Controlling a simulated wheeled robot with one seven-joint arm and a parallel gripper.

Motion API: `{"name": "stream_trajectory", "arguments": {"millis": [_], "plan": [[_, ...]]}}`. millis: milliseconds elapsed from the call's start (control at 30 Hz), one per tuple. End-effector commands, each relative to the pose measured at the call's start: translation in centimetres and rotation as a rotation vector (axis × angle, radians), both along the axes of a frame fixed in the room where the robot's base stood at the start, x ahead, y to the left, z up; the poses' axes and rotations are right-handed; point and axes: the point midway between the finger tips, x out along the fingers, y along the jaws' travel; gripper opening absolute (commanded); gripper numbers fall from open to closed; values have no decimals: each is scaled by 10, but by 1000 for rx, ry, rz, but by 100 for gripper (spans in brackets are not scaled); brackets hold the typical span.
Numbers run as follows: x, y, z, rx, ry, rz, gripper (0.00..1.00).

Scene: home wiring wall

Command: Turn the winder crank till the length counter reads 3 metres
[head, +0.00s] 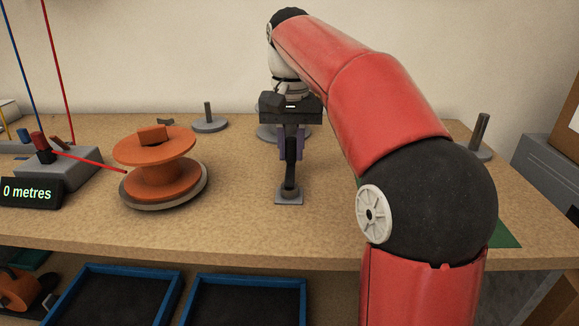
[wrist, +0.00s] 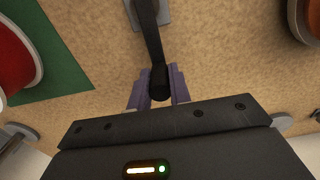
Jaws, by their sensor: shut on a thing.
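In the wrist view, the crank's round black end (wrist: 158,82) lies between the fingers (wrist: 157,92).
A grey block with a red post (head: 62,165) stands left of the spool. Grey pegs on round bases stand behind (head: 208,122) and at the right (head: 479,140). A red reel on a green mat (wrist: 62,62) shows in the wrist view. Blue-rimmed trays (head: 248,281) lie below the bench edge.

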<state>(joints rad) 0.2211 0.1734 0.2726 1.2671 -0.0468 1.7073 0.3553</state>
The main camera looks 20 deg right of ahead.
Motion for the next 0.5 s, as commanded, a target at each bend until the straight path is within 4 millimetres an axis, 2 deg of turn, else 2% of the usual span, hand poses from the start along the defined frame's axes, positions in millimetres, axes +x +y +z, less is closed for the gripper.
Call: {"name": "stream_trajectory", "arguments": {"millis": [367, 500], "plan": [[0, -1, 0, 0, -1, -1, 0], [-3, -7, 0, -1, 0, -2, 0]]}}
